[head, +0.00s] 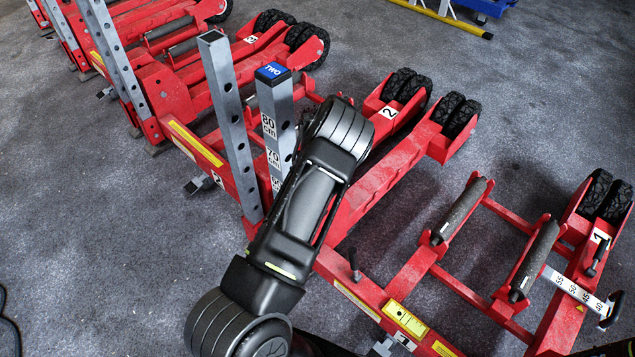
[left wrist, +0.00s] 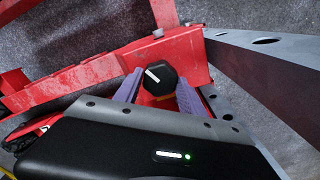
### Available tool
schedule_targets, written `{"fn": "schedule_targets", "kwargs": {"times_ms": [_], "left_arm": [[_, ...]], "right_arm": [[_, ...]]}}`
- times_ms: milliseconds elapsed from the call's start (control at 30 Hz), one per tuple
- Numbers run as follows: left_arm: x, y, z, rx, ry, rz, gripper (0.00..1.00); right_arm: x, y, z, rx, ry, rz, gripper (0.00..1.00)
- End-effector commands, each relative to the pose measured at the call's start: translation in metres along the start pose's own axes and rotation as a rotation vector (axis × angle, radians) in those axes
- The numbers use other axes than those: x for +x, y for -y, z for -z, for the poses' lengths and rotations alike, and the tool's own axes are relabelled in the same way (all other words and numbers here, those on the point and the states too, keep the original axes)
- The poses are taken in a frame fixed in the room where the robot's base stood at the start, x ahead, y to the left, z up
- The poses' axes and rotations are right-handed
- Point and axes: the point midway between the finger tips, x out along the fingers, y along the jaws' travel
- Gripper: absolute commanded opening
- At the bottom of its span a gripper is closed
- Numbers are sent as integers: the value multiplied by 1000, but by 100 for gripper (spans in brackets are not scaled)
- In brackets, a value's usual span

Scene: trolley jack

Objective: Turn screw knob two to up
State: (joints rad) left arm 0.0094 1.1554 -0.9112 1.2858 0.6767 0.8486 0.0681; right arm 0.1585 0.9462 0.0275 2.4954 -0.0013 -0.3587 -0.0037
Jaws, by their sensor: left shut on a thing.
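The screw knob (left wrist: 161,75) is black with a white pointer line and shows in the left wrist view, on a red frame part with some orange below it. Its white line slants toward the upper left in that view. My left gripper (left wrist: 158,91) has its two purple fingers on either side of the knob, shut on it. In the head view my left arm reaches over the jack marked 2, and it hides the knob and the fingers. A grey post with a blue cap reading TWO (head: 272,72) stands beside my arm. My right gripper is not in view.
A perforated grey post (head: 228,120) stands close to the left of my arm; a grey beam (left wrist: 265,65) runs close to the fingers on the right in the wrist view. Jack 1 (head: 440,262) lies at the lower right. Open grey floor (head: 110,240) is at left.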

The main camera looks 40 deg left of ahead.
Motion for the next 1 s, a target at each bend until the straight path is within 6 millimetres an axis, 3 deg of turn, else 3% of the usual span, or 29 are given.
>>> {"fn": "schedule_targets", "kwargs": {"times_ms": [1000], "left_arm": [[0, -1, 0, -898, 1, -2, 7]], "right_arm": [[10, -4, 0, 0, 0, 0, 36]]}}
